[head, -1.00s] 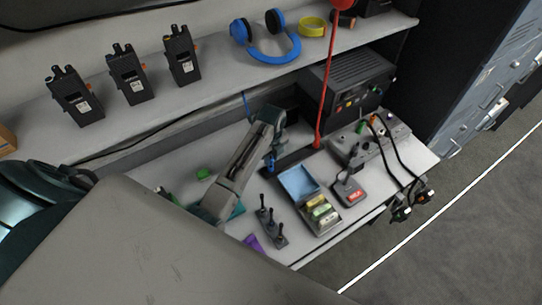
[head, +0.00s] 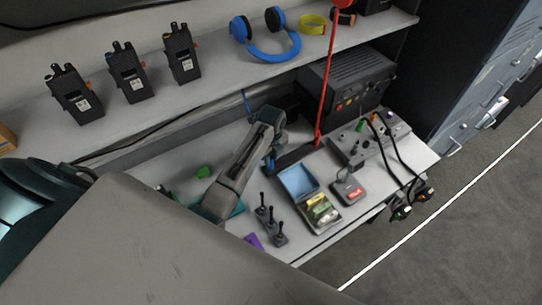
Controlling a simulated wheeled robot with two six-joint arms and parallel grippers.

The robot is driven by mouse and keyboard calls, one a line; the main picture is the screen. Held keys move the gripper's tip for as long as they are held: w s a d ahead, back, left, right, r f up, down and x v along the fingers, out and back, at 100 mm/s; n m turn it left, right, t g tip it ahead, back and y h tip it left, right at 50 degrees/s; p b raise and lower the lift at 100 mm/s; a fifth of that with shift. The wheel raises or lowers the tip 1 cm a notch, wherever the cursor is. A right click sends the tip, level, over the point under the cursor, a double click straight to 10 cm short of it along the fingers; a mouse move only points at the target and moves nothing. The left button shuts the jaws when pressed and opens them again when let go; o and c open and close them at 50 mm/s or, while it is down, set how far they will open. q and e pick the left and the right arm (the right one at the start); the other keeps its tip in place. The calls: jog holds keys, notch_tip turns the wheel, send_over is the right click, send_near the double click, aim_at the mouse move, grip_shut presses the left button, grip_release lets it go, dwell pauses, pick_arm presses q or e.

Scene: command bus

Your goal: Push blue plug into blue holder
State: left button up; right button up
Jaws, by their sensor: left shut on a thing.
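My left gripper (head: 271,156) reaches over the bench, pointing down at the left end of a dark strip (head: 298,156). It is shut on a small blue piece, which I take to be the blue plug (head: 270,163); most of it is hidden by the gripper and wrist. A thin blue cable (head: 245,101) shows behind the arm. I cannot make out the blue holder or whether the plug touches it. A red cable (head: 325,90) runs down to the right end of the dark strip. My right gripper is not in view.
A black radio unit (head: 352,80) stands behind. Three small levers (head: 267,222) stand in front. The shelf holds radios (head: 127,72) and blue headphones (head: 262,38).

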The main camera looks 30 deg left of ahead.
pick_arm(q)
jog(key=shift+f, duration=0.25)
dwell(0.4)
jog(key=o, duration=0.9)
jog(key=shift+r, duration=0.1)
jog(key=shift+r, duration=3.95)
